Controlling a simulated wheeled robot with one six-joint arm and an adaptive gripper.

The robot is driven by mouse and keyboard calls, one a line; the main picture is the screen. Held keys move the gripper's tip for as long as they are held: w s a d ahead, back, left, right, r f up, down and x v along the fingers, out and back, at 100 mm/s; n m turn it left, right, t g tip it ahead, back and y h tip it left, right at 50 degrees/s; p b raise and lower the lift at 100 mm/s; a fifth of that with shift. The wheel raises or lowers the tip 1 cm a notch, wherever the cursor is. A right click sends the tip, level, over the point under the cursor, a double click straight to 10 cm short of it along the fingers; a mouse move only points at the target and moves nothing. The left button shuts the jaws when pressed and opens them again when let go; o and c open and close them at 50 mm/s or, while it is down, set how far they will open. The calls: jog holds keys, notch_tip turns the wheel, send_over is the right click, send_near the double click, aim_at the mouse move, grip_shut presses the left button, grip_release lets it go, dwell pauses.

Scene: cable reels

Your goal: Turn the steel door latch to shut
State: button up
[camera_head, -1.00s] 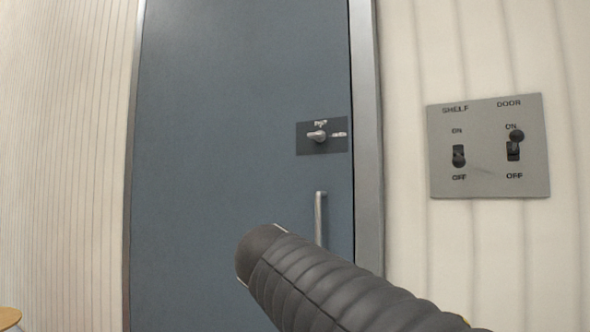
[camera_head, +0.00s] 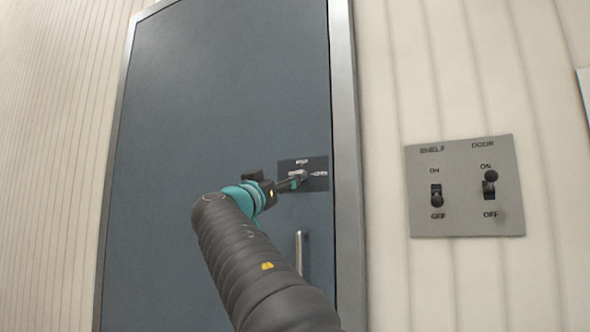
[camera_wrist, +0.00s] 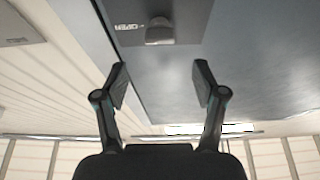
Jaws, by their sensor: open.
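The steel door latch (camera_head: 298,174) sits on a dark plate (camera_head: 317,184) on the blue-grey door (camera_head: 215,110), above the bar handle. My gripper (camera_head: 289,184) is up at the plate in the head view and partly covers the latch, so its exact angle is hard to tell there. In the wrist view the latch knob (camera_wrist: 160,31) is ahead, beyond the gap between the fingers of my gripper (camera_wrist: 160,78). The fingers are open and empty, with the knob apart from them. An OPEN label shows upside down beside the knob.
A vertical handle (camera_head: 300,252) is below the plate, close to my arm. The metal door frame (camera_head: 346,150) runs right of the door. A grey switch panel (camera_head: 463,220), marked SHELF and DOOR, is on the ribbed wall to the right.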

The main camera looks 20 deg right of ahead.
jog(key=p+x, duration=0.4)
jog(key=x, duration=0.5)
jog(key=shift+d, duration=0.15)
jog(key=c, duration=1.1)
jog(key=shift+c, duration=0.2)
